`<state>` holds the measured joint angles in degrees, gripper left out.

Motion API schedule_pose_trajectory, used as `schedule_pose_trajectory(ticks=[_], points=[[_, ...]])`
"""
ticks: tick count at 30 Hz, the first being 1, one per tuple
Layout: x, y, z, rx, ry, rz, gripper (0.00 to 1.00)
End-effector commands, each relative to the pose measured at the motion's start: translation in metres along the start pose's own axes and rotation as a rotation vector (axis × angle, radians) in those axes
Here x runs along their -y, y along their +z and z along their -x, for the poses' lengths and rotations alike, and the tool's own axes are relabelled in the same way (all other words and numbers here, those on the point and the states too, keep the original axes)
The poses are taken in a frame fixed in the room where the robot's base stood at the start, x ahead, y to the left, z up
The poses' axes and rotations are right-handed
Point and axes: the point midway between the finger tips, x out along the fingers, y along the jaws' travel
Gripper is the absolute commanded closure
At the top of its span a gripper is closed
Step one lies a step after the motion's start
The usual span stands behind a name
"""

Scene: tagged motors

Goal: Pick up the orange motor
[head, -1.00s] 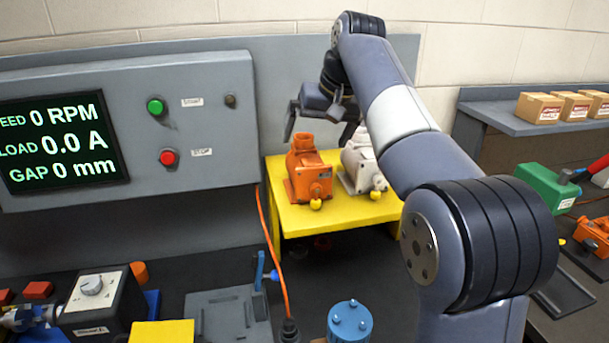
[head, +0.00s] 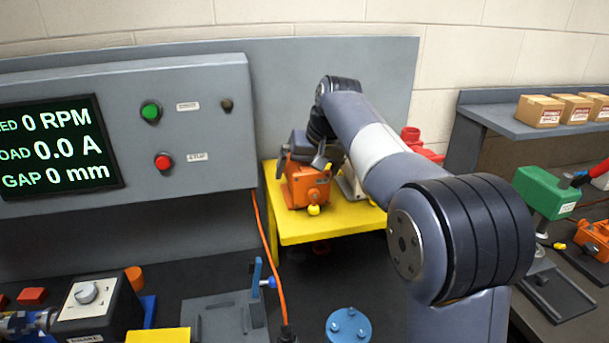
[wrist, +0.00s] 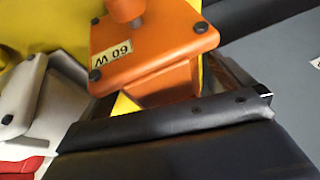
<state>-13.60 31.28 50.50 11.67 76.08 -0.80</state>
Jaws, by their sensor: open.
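The orange motor (head: 308,187) stands upright on a yellow stand (head: 300,232) in the head view, with a yellow knob at its front. In the wrist view its orange body (wrist: 160,55), with a white tag upside down, fills the upper middle. My gripper (head: 305,162) is open and lowered around the motor's upper part, with a finger on either side. The wrist view shows the motor in front of the dark palm, between the fingers; contact cannot be told. A white motor (head: 350,187) beside it is mostly hidden by my arm.
A red motor (head: 415,138) shows behind my arm. A grey control panel (head: 215,130) stands close on the left, with an orange cable (head: 264,260) hanging from it.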

Motion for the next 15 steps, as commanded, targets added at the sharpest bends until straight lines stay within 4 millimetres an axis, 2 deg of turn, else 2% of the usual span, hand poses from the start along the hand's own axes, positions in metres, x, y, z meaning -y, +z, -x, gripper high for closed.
schedule_pose_trajectory(ticks=[7, 15], points=[[0.0000, -0.0001, -0.0023, -0.001, 0.000, 0.000, 0.00], [0.0000, -0.0001, -0.0021, -0.001, 0.000, 0.000, 0.21]])
